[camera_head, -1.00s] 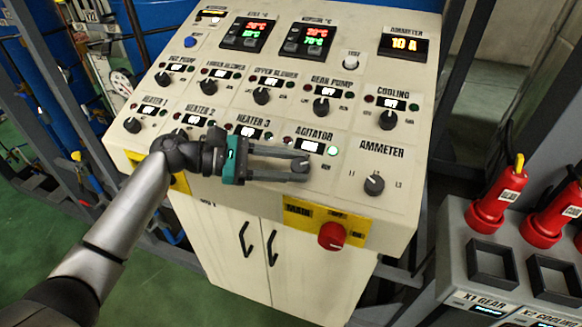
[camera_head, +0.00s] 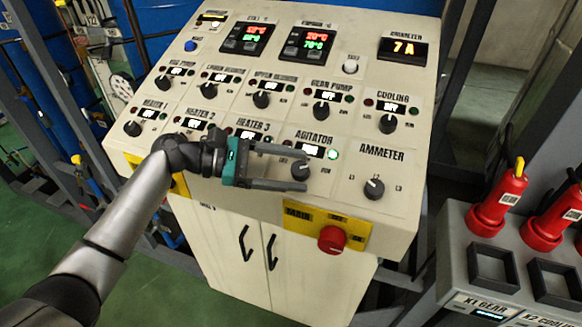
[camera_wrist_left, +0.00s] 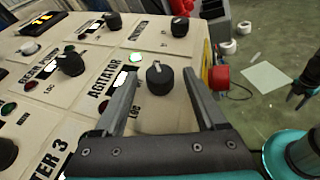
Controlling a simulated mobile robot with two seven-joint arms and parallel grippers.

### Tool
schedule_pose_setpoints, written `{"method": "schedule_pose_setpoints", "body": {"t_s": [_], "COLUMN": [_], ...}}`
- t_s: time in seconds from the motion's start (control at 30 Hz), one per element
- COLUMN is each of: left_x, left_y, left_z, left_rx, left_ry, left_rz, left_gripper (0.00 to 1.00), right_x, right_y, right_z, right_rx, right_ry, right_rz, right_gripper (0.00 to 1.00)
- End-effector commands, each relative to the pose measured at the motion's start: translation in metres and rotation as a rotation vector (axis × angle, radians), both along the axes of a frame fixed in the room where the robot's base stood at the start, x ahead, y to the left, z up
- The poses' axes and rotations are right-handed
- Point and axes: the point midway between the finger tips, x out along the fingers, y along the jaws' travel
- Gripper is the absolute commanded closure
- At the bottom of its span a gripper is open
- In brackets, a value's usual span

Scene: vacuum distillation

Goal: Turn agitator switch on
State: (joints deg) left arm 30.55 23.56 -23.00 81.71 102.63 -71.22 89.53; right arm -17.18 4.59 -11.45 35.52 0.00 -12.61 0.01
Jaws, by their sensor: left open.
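The agitator switch is a round black knob (camera_head: 301,169) below the "AGITATOR" label on the sloped cream panel (camera_head: 345,215). The green light (camera_head: 333,154) beside its small display is lit; the display text is too small to read surely. My left gripper (camera_head: 304,171) is open, one finger on either side of the knob and apart from it. The left wrist view shows the knob (camera_wrist_left: 159,80) in the gap between the spread fingertips (camera_wrist_left: 162,73).
The ammeter selector knob (camera_head: 374,188) is to the right. A red main switch (camera_head: 332,238) sits on a yellow plate below. The ammeter display (camera_head: 403,48) reads 7 A. Red plugs (camera_head: 497,200) stand on a grey socket box at the right. Other knobs fill the panel.

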Motion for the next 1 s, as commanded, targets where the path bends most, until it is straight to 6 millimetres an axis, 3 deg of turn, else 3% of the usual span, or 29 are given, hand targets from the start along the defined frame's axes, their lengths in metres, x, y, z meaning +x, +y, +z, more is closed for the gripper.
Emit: {"method": "schedule_pose_setpoints", "body": {"t_s": [0.27, 0.7, 1.0], "left_x": [-0.001, -0.010, -0.014], "left_y": [0.012, 0.108, 0.145], "left_z": [0.002, 0.024, 0.035], "left_rx": [0.001, 0.003, 0.001], "left_ry": [0.000, 0.000, 0.000], "left_rz": [0.001, 0.003, 0.000], "left_gripper": [0.27, 0.27, 0.27], "right_x": [0.000, 0.000, 0.000], "right_y": [0.000, 0.000, 0.000], "right_z": [-0.002, -0.017, -0.022], "right_rx": [0.000, 0.001, 0.001], "right_ry": [0.000, 0.000, 0.000], "right_rz": [0.000, 0.000, 0.000], "right_gripper": [0.50, 0.50, 0.50]}}
